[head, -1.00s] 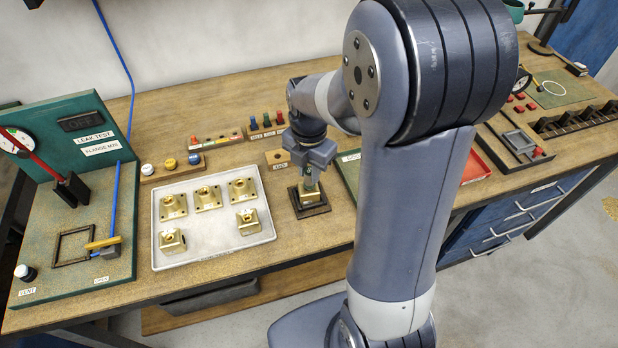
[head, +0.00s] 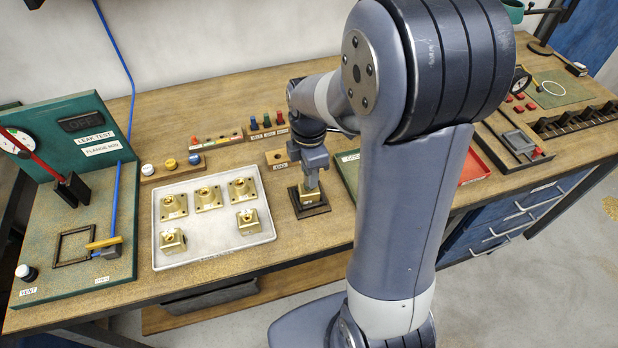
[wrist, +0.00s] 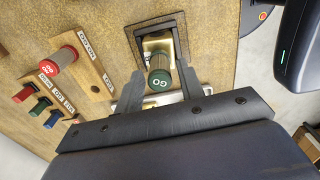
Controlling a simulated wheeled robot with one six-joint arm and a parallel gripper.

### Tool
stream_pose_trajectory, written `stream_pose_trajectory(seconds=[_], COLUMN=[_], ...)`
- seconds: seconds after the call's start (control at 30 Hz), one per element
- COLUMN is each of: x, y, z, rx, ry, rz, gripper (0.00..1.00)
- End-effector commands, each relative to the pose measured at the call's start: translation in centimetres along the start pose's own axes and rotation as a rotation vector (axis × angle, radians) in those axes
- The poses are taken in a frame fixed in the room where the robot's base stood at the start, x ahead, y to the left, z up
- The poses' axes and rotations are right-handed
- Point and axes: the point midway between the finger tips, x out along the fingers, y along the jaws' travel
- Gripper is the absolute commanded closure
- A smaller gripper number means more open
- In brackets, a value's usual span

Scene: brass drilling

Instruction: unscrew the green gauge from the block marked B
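The green gauge (wrist: 160,78), its cap lettered GO, stands in a brass block (wrist: 157,42) in the wrist view. In the head view the block (head: 312,194) sits in a dark square fixture (head: 310,210); the gauge there is mostly hidden by my gripper. I cannot read a letter B on the block. My gripper (wrist: 160,82) is down over the gauge, one finger on each side. Narrow gaps appear to show between the fingers and the cap, so it looks open around it.
A wooden holder (wrist: 90,72) with a red NO GO gauge (wrist: 62,57) is beside the fixture. Racks of coloured plugs (head: 267,129) stand behind. A pale tray (head: 205,255) with several brass blocks lies left. The green leak test stand (head: 60,285) is farther left.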

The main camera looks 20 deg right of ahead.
Motion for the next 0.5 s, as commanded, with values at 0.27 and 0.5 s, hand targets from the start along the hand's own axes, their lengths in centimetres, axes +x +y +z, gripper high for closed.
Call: stream_pose_trajectory(seconds=[0.27, 0.5], x=[-0.01, 0.0], y=[0.01, 0.02], z=[0.0, 0.0], rx=[0.317, 0.51], ry=[0.0, 0.0], rz=[0.0, 0.0], gripper=[0.63, 0.63])
